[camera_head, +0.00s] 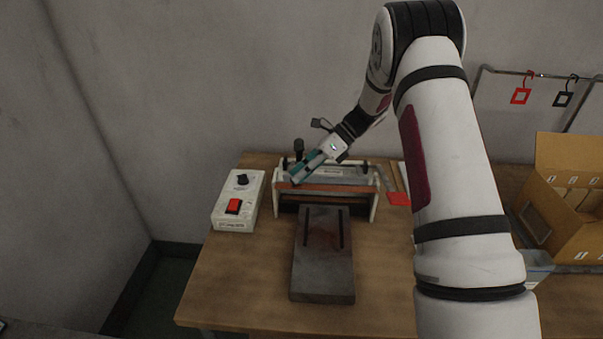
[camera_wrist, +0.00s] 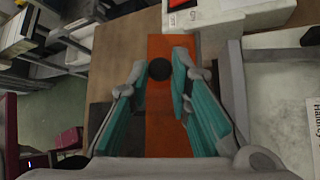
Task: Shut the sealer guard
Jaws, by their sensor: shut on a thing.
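The sealer (camera_head: 374,200) stands on the wooden table, a pale frame with a bar across it. Its guard (camera_head: 335,187) shows as an orange-brown tinted strip along the front, and as an orange panel in the wrist view (camera_wrist: 168,140). A round black knob (camera_wrist: 160,69) lies between my fingertips in the wrist view. My gripper (camera_head: 294,178), with teal fingers, reaches down to the left part of the sealer and is shut on the knob. The fingers hide part of the guard, and its exact angle is hard to tell.
A white control box (camera_head: 238,200) with a red switch stands left of the sealer. A dark slotted plate (camera_head: 323,270) lies in front. A cardboard box (camera_head: 565,205) is at the right, with red and black tags (camera_head: 521,96) hanging on a rail behind it.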

